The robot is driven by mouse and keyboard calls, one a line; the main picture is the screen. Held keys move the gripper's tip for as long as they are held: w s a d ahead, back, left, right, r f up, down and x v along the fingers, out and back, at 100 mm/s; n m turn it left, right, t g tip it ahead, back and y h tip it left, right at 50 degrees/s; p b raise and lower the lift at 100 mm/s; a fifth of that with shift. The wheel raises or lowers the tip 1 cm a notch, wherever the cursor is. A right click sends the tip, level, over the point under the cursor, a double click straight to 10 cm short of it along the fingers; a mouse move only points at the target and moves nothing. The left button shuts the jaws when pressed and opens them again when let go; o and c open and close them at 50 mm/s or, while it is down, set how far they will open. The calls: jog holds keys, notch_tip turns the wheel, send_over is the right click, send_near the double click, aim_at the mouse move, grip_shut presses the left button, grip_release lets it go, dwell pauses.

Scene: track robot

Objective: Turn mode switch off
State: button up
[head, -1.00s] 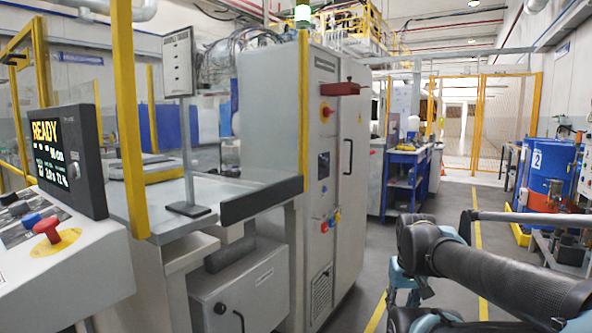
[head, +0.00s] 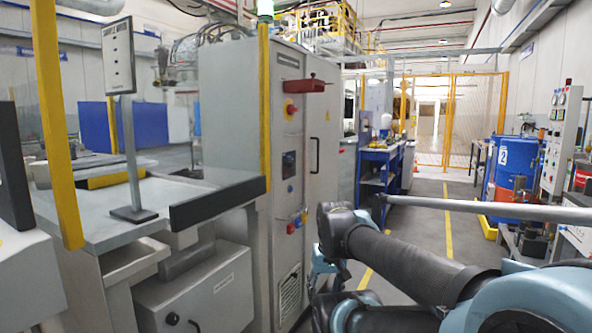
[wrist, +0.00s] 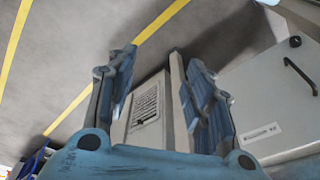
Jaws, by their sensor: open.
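The tall grey control cabinet (head: 233,120) stands left of centre in the head view. In the head view my arm reaches to the cabinet's right.
A grey bench (head: 85,215) with a sign post (head: 128,140) and yellow posts stands left of the cabinet. A grey box with a handle (wrist: 265,100) juts out low beside it. Blue barrels (head: 513,165) stand at right. The aisle floor (head: 425,230) is clear.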

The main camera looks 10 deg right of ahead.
jog(key=w+a+r+m+y, duration=0.5)
jog(key=w+r+m, duration=0.3)
jog(key=w, duration=0.4)
jog(key=m+t+y, duration=0.8)
jog(key=m+y, duration=0.1)
jog(key=m, duration=0.8)
send_near(292, 165)
jog(key=w+d+x, duration=0.1)
jog(key=x, duration=0.8)
jog(key=shift+w+f, duration=0.2)
jog(key=shift+f, duration=0.2)
